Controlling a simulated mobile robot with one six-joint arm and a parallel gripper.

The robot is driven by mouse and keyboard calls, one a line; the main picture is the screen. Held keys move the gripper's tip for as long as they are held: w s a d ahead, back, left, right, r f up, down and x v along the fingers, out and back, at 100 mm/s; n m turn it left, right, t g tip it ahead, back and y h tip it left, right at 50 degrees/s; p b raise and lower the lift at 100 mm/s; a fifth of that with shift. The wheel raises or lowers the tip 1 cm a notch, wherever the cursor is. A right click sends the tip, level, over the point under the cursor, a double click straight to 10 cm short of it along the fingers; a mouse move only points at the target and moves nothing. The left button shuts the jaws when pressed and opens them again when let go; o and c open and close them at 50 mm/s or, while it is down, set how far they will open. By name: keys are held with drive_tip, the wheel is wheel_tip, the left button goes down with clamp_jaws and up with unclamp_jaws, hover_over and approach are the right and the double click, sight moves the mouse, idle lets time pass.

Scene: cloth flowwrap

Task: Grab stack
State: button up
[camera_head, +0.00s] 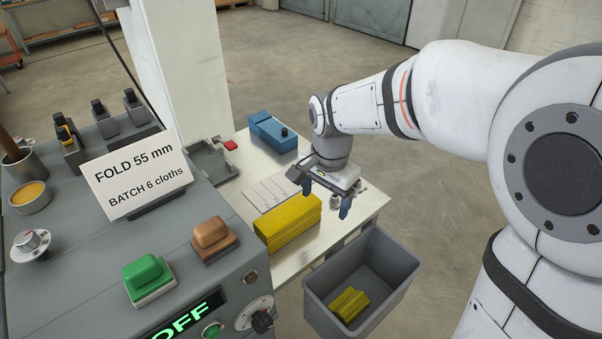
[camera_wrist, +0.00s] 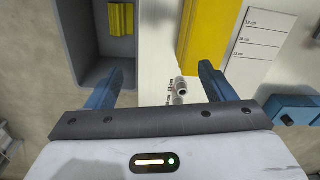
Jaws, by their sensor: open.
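A stack of yellow folded cloths (camera_head: 288,222) lies on the light worktable, next to a printed length scale (camera_head: 268,194). In the wrist view the yellow stack (camera_wrist: 207,38) is at the top, beyond my fingertips. My gripper (camera_head: 325,200) has blue fingers and is open and empty, above the table to the right of the stack. In the wrist view its two fingers (camera_wrist: 162,78) stand wide apart, with small metal parts (camera_wrist: 181,88) on the table between them. The near end of the stack is close to the fingertips; I see no contact.
A grey bin (camera_head: 385,262) with some yellow cloth (camera_head: 349,304) inside stands by the table's front edge. A blue device (camera_head: 272,131) and a grey fixture with a red knob (camera_head: 212,158) are behind. A machine panel with a "FOLD 55 mm, BATCH 6 cloths" sign (camera_head: 138,172) fills the left.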

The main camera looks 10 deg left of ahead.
drive_tip(key=m, duration=0.2)
hover_over(288, 210)
drive_tip(key=shift+s+d+f+g+p, duration=0.1)
drive_tip(key=shift+d+f+g+p, duration=0.1)
drive_tip(key=shift+f, duration=0.3)
drive_tip(key=shift+s+d+f+g+p, duration=0.1)
drive_tip(key=shift+d+f, duration=0.05)
drive_tip(key=shift+f, duration=0.3)
drive_tip(key=shift+a+f, duration=0.25)
drive_tip(key=shift+a, duration=0.05)
wheel_tip(288, 210, down, 8)
drive_tip(key=shift+w+r+p, duration=0.1)
drive_tip(key=shift+r+p, duration=0.15)
drive_tip(key=shift+p, duration=0.25)
drive_tip(key=shift+c, duration=0.6)
drive_tip(key=c, duration=0.9)
drive_tip(key=shift+r, duration=0.1)
drive_tip(key=shift+c, duration=0.2)
